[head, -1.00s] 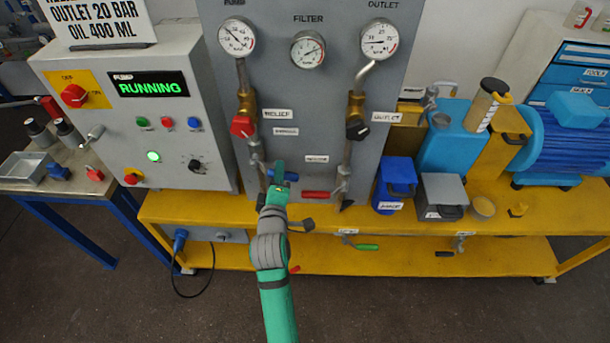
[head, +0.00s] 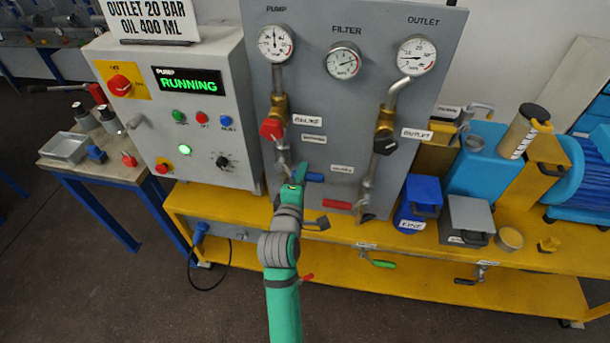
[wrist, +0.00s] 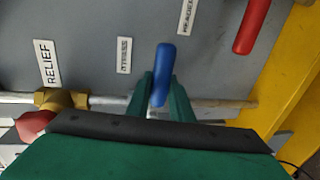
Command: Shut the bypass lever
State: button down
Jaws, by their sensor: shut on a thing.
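The blue lever handle (head: 314,177) sits on the lower left pipe of the grey panel. In the wrist view the blue lever (wrist: 164,62) lies crosswise to the pipe (wrist: 220,104), beside a label that seems to read BYPASS (wrist: 124,55). My gripper (head: 302,173) is at this lever. In the wrist view the green fingers of my gripper (wrist: 160,90) are shut on the lever's near part, one on each side. The lever's pivot is hidden behind my fingers and wrist.
A red lever (head: 338,204) lies close to the right. The red relief knob (head: 271,129) is above my gripper, the black outlet knob (head: 385,145) to its right. The pump display (head: 189,82) reads RUNNING. The yellow bench (head: 365,268) runs below.

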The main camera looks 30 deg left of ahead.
jog(key=shift+r, duration=0.1)
jog(key=c, duration=1.6)
grip_release()
jog(key=shift+o, duration=0.2)
jog(key=shift+s, duration=0.1)
jog(key=v, duration=1)
jog(key=shift+s, duration=0.4)
jog(key=shift+w+d, duration=0.1)
